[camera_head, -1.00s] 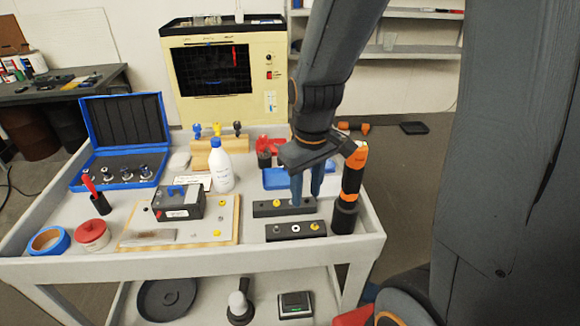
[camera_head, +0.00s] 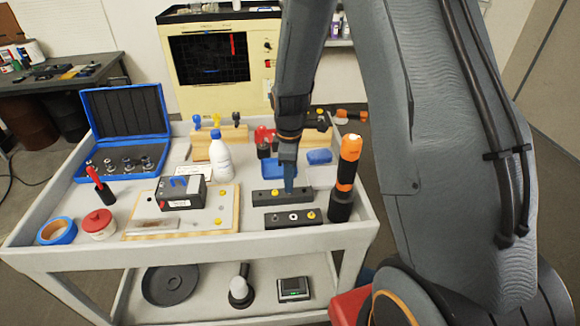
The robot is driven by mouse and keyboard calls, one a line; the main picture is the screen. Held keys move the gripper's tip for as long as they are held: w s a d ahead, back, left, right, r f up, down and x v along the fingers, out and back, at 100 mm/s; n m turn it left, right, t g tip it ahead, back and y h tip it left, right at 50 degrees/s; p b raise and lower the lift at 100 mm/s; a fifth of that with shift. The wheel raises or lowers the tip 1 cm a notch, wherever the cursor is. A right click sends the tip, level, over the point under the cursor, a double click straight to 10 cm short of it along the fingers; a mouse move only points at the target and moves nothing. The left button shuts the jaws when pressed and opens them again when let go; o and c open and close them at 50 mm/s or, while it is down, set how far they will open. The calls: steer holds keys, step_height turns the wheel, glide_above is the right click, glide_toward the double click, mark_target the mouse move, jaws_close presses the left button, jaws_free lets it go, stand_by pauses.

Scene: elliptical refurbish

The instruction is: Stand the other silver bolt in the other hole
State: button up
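Two dark blocks lie one behind the other at the cart's right. The front block (camera_head: 278,220) bears a round silver piece (camera_head: 293,216) near its middle and a yellow piece (camera_head: 311,216) at its right end. My gripper (camera_head: 289,189) points down at the rear block (camera_head: 266,198), its blue fingers seen nearly edge-on. The fingertips are at or just above the block's top; I cannot tell whether they touch it. The fingers hide part of the block. I cannot make out a silver bolt between them.
A black and orange flashlight (camera_head: 346,180) stands upright just right of the blocks. A white bottle (camera_head: 221,158), a dark box (camera_head: 181,193) on a light board (camera_head: 137,221), and an open blue case (camera_head: 122,120) are to the left. A blue tray (camera_head: 275,171) lies behind.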

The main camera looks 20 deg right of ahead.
steer(key=shift+f, duration=1.4)
jaws_close()
